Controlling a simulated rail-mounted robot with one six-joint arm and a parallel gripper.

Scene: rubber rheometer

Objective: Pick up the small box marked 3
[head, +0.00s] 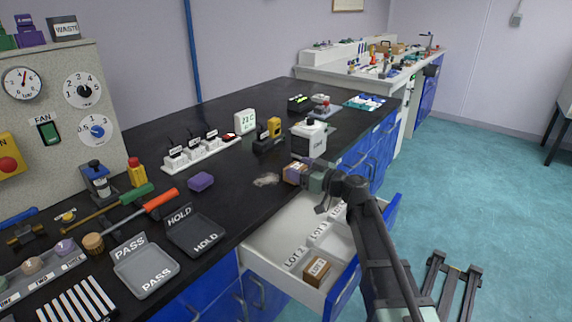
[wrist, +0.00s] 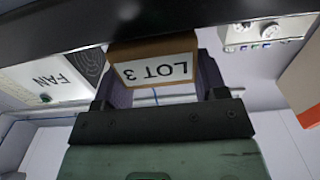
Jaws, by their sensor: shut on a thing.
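The small box marked LOT 3 (wrist: 155,68) is brown with a white label and shows close up in the wrist view, its lettering upside down. My gripper (wrist: 160,84) is shut on it, with one purple-grey finger on each side. In the head view the box (head: 292,172) is at the end of my gripper (head: 300,175), around the bench's front edge above the open drawer (head: 329,300). My fingers hide part of it. Its exact height over the bench cannot be told.
The drawer has compartments labelled LOT; a second small brown box (head: 317,268) lies in the nearest one. A white device (head: 308,140) stands behind my gripper. PASS (head: 146,265) and HOLD (head: 195,236) trays and a purple block (head: 200,182) are to the left.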

